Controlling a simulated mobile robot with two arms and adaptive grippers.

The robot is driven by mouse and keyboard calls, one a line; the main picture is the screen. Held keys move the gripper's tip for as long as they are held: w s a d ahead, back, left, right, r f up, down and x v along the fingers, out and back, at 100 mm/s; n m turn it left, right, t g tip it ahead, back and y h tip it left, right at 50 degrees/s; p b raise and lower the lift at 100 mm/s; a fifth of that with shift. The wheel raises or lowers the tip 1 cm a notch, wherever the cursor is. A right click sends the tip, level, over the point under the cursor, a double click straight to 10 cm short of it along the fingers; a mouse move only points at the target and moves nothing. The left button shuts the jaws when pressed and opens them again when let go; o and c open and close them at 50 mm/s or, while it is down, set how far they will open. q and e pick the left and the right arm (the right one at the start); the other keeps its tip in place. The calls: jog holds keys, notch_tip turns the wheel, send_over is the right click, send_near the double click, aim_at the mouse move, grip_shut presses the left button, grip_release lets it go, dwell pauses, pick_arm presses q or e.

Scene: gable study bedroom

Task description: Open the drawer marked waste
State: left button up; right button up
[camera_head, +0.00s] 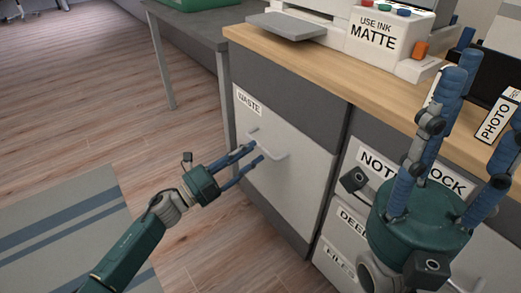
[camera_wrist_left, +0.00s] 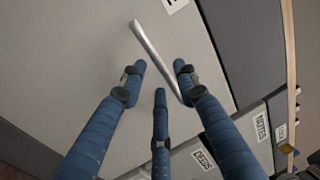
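The drawer marked WASTE (camera_head: 300,190) is the tall light-grey front on the left of the desk cabinet. It looks shut, with its label (camera_head: 248,101) at the upper left. Its bar handle (camera_head: 272,153) also shows in the left wrist view (camera_wrist_left: 153,52), slanting past the fingertips. My left gripper (camera_head: 256,153) is open at the handle, its blue fingers pointing at the drawer front. In the left wrist view its fingers (camera_wrist_left: 160,75) are spread and empty; contact with the bar is unclear. My right gripper (camera_head: 460,125) is raised at the right, fingers spread upward, apparently empty.
A wooden worktop (camera_head: 330,77) over the drawers carries a printer and a white box marked USE INK MATTE (camera_head: 378,38). More labelled drawers (camera_head: 345,235) lie to the right. A grey side table (camera_head: 190,25) stands behind. Floor and striped rug (camera_head: 70,225) are clear at left.

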aim_at(260, 147)
pick_arm(q)
jog(key=shift+b+x, duration=0.35)
jog(key=shift+x, duration=1.6)
grip_shut()
